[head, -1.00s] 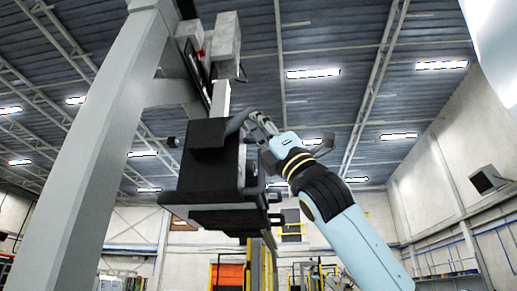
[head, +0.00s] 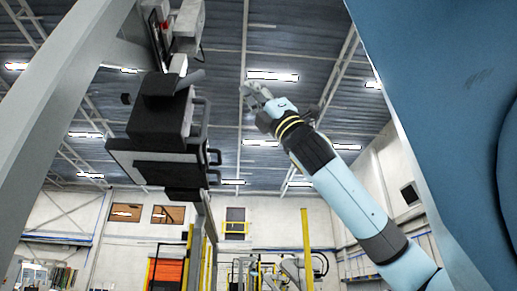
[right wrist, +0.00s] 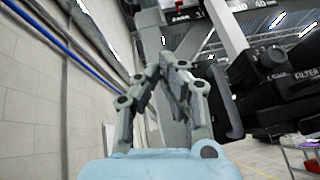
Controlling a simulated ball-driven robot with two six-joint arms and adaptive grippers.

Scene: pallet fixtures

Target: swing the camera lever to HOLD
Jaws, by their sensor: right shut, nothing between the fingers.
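The black camera unit (head: 165,125) hangs from a grey frame, left of centre in the head view. A dark arm that looks like its lever (head: 187,81) sticks out to the right at its top; its HOLD mark cannot be read. My right gripper (head: 248,90) is shut and empty, apart from the unit and to the right of it. In the right wrist view the closed fingers (right wrist: 174,68) are in the middle, with the black camera unit (right wrist: 268,85) on the right. My left gripper is not in view.
A large grey post (head: 60,95) slants up at the left. Black handles (head: 205,120) stick out from the unit's right side. Open air lies between the unit and my right arm. A white wall (right wrist: 50,115) shows at the left of the wrist view.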

